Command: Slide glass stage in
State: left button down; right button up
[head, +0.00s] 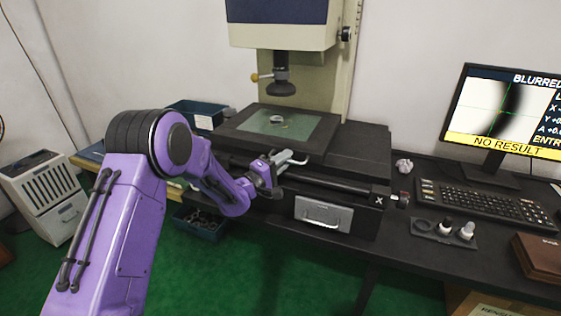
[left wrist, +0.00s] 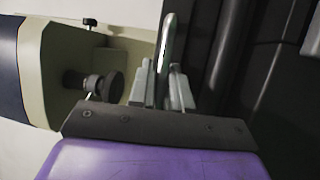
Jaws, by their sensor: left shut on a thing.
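The glass stage (head: 250,126) is a greenish plate set in a dark frame on the measuring machine, below its lens (head: 281,84). A small metal ring (head: 277,120) lies on the glass. My left gripper (head: 283,162) is at the front edge of the stage, shut on a light metal handle (head: 297,160). In the left wrist view the handle (left wrist: 170,45) rises as a curved bar between the two grey fingers (left wrist: 165,90). The lens (left wrist: 95,84) shows to the left there. My right gripper is not in view.
Blue bins (head: 200,222) are left of and below the machine.

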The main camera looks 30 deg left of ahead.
pick_arm(q)
jog(key=shift+a, duration=0.1)
jog(key=c, duration=1.4)
grip_release()
jog(key=shift+a, duration=0.1)
jog(key=b+v, duration=0.1)
jog(key=v, duration=0.9)
jog(key=shift+s+a+f+b, duration=0.1)
jog(key=shift+s+b, duration=0.15)
jog(key=shift+b, duration=0.05)
